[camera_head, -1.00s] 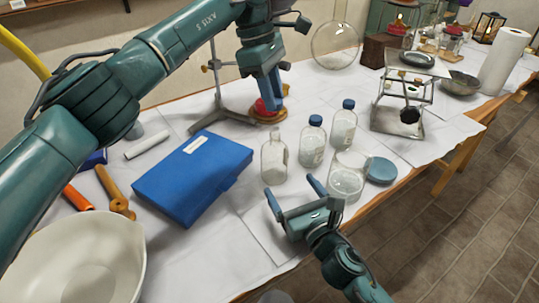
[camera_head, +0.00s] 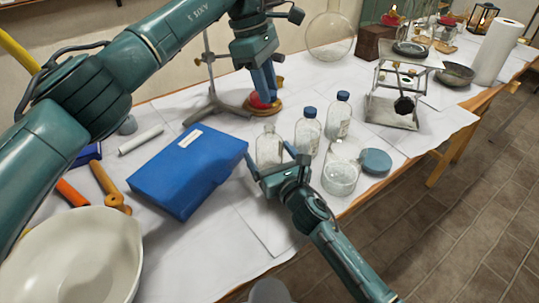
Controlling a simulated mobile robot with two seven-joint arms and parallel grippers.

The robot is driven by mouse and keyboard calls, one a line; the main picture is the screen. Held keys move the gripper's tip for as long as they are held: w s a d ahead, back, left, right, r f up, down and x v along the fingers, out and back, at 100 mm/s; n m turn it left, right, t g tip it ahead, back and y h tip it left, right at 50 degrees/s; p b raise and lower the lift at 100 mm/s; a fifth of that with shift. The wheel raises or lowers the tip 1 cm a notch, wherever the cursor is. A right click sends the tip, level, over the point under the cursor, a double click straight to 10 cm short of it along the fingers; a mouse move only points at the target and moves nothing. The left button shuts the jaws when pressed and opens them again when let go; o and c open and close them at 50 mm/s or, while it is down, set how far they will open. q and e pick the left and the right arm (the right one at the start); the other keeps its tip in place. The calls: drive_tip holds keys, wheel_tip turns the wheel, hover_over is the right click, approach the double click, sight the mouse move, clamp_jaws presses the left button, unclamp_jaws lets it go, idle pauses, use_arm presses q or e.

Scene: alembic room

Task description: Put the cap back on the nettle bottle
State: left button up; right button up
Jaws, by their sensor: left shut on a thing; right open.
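An uncapped clear glass bottle (camera_head: 268,147) stands upright mid-table; I cannot read any label as nettle. Two similar bottles with blue caps, one (camera_head: 307,132) and another (camera_head: 339,116), stand behind it to the right. My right gripper (camera_head: 273,163) is open at the near side of the uncapped bottle, its fingers pointing towards the bottle's lower part; contact is unclear. My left gripper (camera_head: 266,96) points down behind the bottles, shut on a red object (camera_head: 257,101) at a round wooden base (camera_head: 263,109). The fingers partly hide the red object. I cannot identify a loose bottle cap.
A blue case (camera_head: 190,172) lies left. A metal stand (camera_head: 211,85) rises beside my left gripper.

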drive_tip(key=shift+x, duration=1.25)
drive_tip(key=c, duration=1.5)
use_arm(q)
hover_over(270, 127)
drive_tip(key=shift+w+a+f, duration=0.1)
drive_tip(key=shift+a+f, duration=0.05)
drive_tip(key=shift+f, duration=1.1)
drive_tip(key=shift+w+a+f, duration=0.1)
drive_tip(key=shift+a+f, duration=0.05)
drive_tip(key=shift+f, duration=1.1)
drive_tip(key=shift+f, duration=0.9)
drive_tip(key=shift+f, duration=0.5)
